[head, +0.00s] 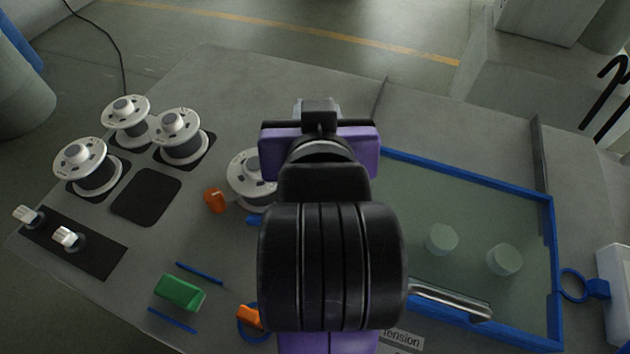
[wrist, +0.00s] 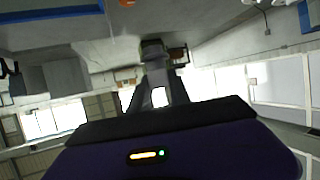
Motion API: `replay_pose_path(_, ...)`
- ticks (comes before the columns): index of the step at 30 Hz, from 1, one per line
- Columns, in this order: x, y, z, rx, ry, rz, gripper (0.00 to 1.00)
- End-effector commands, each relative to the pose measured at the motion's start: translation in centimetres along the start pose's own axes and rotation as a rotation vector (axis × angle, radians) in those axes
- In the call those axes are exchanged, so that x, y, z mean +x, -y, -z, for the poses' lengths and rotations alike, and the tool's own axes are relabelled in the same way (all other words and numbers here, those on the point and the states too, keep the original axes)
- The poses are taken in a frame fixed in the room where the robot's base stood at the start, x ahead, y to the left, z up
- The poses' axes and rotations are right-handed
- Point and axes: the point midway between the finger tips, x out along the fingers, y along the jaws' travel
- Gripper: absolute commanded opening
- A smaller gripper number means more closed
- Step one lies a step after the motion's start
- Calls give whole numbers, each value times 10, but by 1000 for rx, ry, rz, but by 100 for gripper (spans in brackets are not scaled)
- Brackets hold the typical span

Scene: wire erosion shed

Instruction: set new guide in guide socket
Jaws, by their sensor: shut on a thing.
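My gripper (wrist: 158,68) is seen end-on in the wrist view, its fingers closed around a small dark grey, rounded piece (wrist: 153,47). This piece is probably the new guide, but it is dim and small. In the head view my purple-and-black wrist and arm cover the middle of the bench, and the fingertips are hidden. A pale grey part (head: 302,106) shows just beyond the wrist; I cannot tell what it is. I cannot make out the guide socket in either view.
White-flanged spools (head: 80,168) stand on the left of the grey bench, one partly behind my arm. An orange piece (head: 215,200), a green block (head: 180,292) and a dark strip with white knobs (head: 95,255) lie nearby. A blue-rimmed tank (head: 552,250) fills the right.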

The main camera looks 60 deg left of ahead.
Motion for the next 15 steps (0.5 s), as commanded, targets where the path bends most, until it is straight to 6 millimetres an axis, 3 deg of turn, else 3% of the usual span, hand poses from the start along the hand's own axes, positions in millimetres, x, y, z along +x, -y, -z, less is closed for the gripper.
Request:
replay_pose_path(3,12,1,-31,0,8,1,0)
replay_pose_path(15,46,1,-114,0,4,1,0)
